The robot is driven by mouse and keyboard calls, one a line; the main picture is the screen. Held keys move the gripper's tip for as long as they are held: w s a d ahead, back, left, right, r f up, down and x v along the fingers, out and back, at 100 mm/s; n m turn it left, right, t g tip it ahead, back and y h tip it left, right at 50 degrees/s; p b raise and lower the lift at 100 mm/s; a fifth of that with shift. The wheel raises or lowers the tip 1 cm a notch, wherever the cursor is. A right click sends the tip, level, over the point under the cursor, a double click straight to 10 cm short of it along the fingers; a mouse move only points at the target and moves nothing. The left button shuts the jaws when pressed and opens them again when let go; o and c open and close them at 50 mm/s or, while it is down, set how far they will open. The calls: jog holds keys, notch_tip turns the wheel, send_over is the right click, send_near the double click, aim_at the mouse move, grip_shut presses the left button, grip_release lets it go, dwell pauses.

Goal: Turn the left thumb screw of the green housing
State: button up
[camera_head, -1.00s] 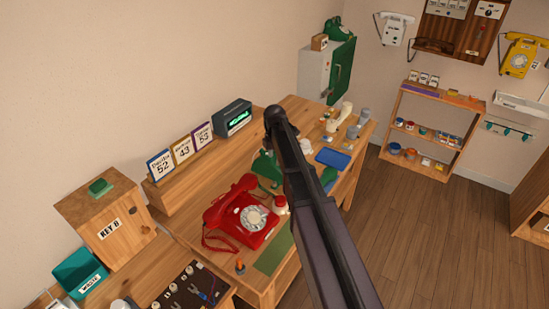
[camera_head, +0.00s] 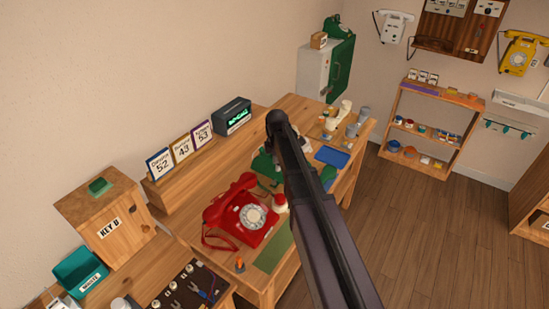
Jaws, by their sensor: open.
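A green housing (camera_head: 263,166) shows on the workbench just left of my dark arm. More green (camera_head: 327,175) shows on the arm's right side, and I cannot tell if it is the same piece. My arm covers the middle of this area. The left thumb screw is not discernible. My gripper is hidden behind the arm, so its place relative to the housing and its jaws cannot be seen.
A red dial phone (camera_head: 243,214) sits left of my arm on the wooden bench (camera_head: 188,229). A blue tray (camera_head: 332,157) lies to the right of the arm. Number cards (camera_head: 182,150) and a dark display box (camera_head: 232,116) stand behind. Open floor (camera_head: 425,235) lies right.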

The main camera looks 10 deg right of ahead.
jog(key=s+m, duration=1.8)
jog(key=s, duration=0.3)
jog(key=shift+s+d, duration=0.15)
jog(key=shift+s, duration=0.25)
